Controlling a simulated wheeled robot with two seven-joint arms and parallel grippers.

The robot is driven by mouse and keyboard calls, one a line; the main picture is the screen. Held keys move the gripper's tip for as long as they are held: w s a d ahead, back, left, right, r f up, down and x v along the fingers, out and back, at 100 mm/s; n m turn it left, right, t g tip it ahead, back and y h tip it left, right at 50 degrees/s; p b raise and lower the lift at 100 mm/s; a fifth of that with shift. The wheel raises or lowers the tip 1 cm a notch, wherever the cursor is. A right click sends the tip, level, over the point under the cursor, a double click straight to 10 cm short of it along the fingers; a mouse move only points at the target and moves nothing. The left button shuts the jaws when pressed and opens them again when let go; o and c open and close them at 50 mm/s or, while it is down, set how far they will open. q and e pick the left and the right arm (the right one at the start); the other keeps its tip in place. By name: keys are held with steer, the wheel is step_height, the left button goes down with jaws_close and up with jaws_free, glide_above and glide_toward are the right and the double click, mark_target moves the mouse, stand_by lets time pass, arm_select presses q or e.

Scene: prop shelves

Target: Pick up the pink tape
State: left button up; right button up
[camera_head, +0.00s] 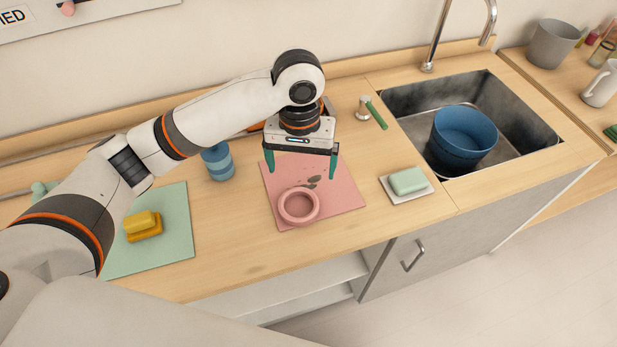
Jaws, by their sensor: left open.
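The pink tape (299,206) is a ring lying flat near the front left of a pink mat (340,190) on the wooden counter. My left gripper (301,167) is open with its two green fingers pointing down. It hangs over the back part of the pink mat, behind the tape and apart from it. Nothing is between the fingers. My right gripper is not in view.
A blue striped cup (218,162) stands left of the pink mat. A green soap (408,180) on a white dish lies to the right. A yellow object (143,224) sits on a green mat (171,250). A sink (515,115) holds a blue bucket (463,135).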

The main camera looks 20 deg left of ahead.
arm_select(q)
glide_toward(299, 208)
steer(key=shift+s+d+f, duration=0.1)
steer(key=shift+s+f, duration=0.2)
steer(key=shift+s, duration=0.15)
steer(key=f, duration=0.2)
steer(key=f+p, duration=0.1)
steer(key=shift+w+f, duration=0.3)
steer(key=shift+f, duration=1.25)
steer(key=c, duration=0.8)
steer(key=shift+c, duration=1.4)
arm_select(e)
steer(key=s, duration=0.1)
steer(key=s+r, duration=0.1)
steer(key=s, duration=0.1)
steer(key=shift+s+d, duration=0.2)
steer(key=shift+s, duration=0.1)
